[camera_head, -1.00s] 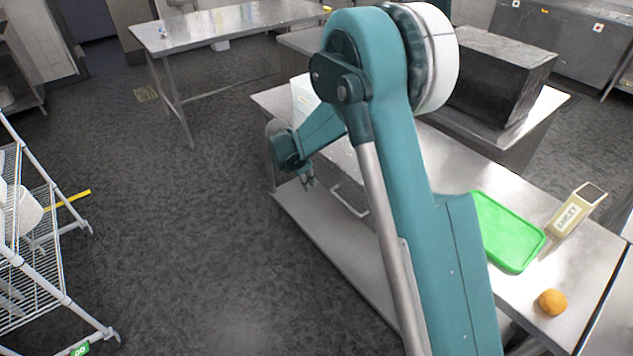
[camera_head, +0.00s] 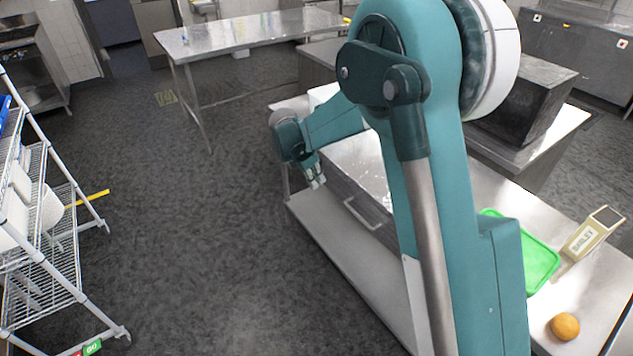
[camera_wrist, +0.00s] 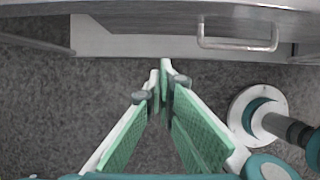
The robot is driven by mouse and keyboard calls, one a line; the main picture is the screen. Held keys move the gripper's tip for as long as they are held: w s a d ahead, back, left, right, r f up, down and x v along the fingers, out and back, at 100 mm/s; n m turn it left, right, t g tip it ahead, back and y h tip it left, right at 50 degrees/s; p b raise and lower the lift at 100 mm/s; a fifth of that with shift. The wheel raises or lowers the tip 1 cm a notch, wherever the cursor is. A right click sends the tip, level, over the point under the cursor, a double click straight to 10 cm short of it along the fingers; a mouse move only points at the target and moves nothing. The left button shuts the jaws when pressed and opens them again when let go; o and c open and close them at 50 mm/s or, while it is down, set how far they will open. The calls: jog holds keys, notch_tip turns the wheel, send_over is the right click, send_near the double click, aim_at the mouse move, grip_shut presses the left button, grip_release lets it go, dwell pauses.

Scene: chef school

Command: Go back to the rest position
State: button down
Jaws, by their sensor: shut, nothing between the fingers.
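My gripper (camera_head: 316,176) hangs at the end of my teal arm in the head view, off the near left edge of the steel table (camera_head: 482,190). It points downward above the floor side of the table's lower shelf. In the wrist view my gripper (camera_wrist: 163,72) has its green-padded fingers brought together at the tips, with nothing between them. A drawer with a metal handle (camera_wrist: 238,45) is at the top of the wrist view, apart from the fingertips. My upper arm hides the middle of the table in the head view.
On the table are a green tray (camera_head: 541,262), a barley box (camera_head: 592,233) and an orange round fruit (camera_head: 565,326). A black box (camera_head: 528,103) stands behind. A wire rack (camera_head: 50,235) is at the left. The dark floor (camera_head: 200,240) between is clear.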

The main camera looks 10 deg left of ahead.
dwell(0.3)
jog(key=s+d+r+m+y, duration=0.1)
jog(key=s+d+r+m, duration=0.35)
jog(key=d+r, duration=0.3)
jog(key=s+d+r+m+t, duration=0.1)
jog(key=s+d+r+m, duration=0.4)
jog(key=d, duration=0.4)
jog(key=s+d+r+m+y, duration=0.1)
jog(key=s+d+r+m, duration=0.2)
jog(key=s+d+r, duration=0.4)
jog(key=s+d+m+t, duration=0.1)
jog(key=s+d+m, duration=0.3)
jog(key=s, duration=0.4)
jog(key=s+d+r+m+t, duration=0.1)
jog(key=s+d+m, duration=0.4)
jog(key=s, duration=0.3)
jog(key=s+d+m+t+y, duration=0.1)
jog(key=s+d+m, duration=0.4)
jog(key=s, duration=0.3)
jog(key=shift+d+r, duration=0.2)
jog(key=shift+d, duration=0.6)
jog(key=shift+s+m, duration=0.1)
jog(key=shift+m, duration=0.15)
